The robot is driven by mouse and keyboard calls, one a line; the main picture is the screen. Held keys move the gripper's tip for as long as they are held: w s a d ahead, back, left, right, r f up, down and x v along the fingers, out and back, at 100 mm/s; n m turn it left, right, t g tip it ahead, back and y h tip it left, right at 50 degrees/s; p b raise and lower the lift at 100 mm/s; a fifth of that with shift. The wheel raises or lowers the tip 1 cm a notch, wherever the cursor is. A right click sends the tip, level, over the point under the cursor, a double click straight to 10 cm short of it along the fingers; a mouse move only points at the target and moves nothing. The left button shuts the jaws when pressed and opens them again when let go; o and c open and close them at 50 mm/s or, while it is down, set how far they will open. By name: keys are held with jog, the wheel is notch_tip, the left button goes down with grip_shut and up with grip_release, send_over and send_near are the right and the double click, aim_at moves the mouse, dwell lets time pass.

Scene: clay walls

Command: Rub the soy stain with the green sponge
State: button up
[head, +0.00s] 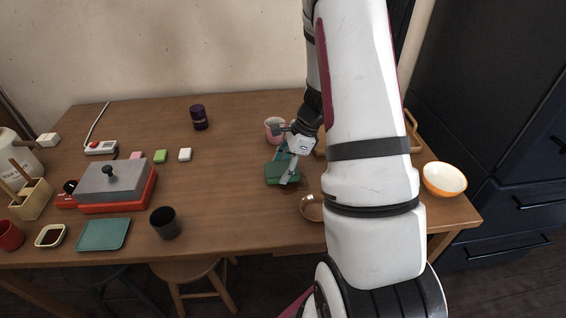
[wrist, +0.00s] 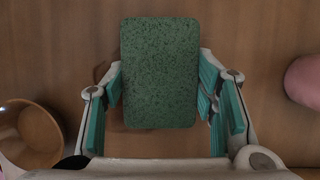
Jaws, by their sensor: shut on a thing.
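The green sponge (head: 277,174) is a dark green speckled block held low at the table, left of my forearm. In the wrist view, the sponge (wrist: 160,72) sits between the teal finger pads of my gripper (wrist: 161,95), which is shut on it. In the head view my gripper (head: 288,170) partly covers the sponge. A darker brown patch, likely the soy stain (head: 294,188), shows beside the sponge's lower right; a bit of the stain (wrist: 102,70) shows left of the sponge in the wrist view. The rest is hidden under the sponge, and I cannot tell whether they touch.
A pink cup (head: 274,127) stands behind the sponge. A brown bowl (head: 312,207) sits close in front. A black cup (head: 164,222), a teal tray (head: 103,234) and a grey-lidded red grill (head: 115,187) are to the left. The table between them and the sponge is clear.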

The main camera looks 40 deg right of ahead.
aim_at(292, 198)
jog(key=shift+s+a+f+b, duration=0.1)
jog(key=shift+s+a+b, duration=0.1)
jog(key=shift+s+a, duration=0.6)
jog(key=shift+s+a+f+b, duration=0.15)
jog(key=shift+s+a, duration=0.3)
jog(key=shift+s, duration=0.55)
jog(key=shift+s+a+r+b, duration=0.1)
jog(key=shift+s+a+b, duration=0.1)
jog(key=shift+s+a, duration=0.5)
jog(key=shift+s+a+r+b, duration=0.15)
jog(key=shift+s+a, duration=0.25)
jog(key=shift+s, duration=0.55)
jog(key=shift+f, duration=0.25)
